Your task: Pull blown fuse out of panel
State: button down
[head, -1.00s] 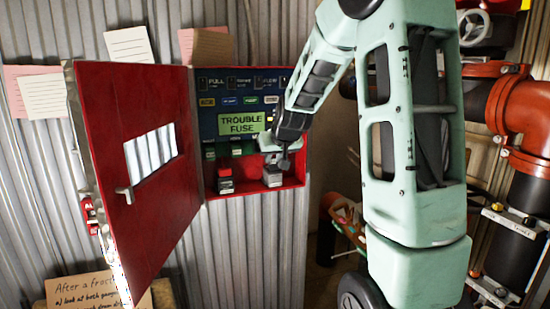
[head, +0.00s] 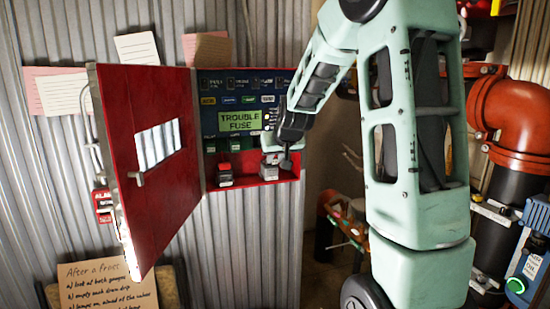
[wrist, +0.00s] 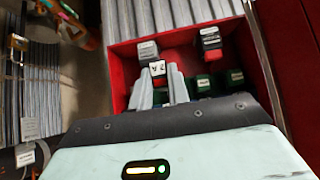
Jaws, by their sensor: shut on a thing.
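The open red panel (head: 251,187) hangs on the corrugated wall. A green plate reading TROUBLE FUSE (head: 240,121) is inside it. My gripper (head: 283,157) is at the panel's lower right, and its fingers (wrist: 163,88) reach into the box in the wrist view. They are shut on a fuse (wrist: 157,69) with a red body and a white marked label. In the head view my gripper hides this fuse. Several green fuses (wrist: 203,83) sit in a row beside it. Whether the held fuse still touches its socket, I cannot tell.
A black-and-red block (head: 224,175) and a grey block (head: 268,171) stand on the panel's bottom ledge. The open red door (head: 160,190) juts out at left. Red-orange pipes (head: 512,120) and a blue unit (head: 533,250) are at right.

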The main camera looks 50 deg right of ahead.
jog(key=shift+s+a+b, duration=0.45)
jog(key=shift+s, duration=0.3)
jog(key=shift+s+a+b, duration=0.4)
jog(key=shift+s+b, duration=0.1)
jog(key=shift+s, duration=0.2)
jog(key=shift+s+a+b, duration=0.45)
jog(key=shift+s, duration=0.3)
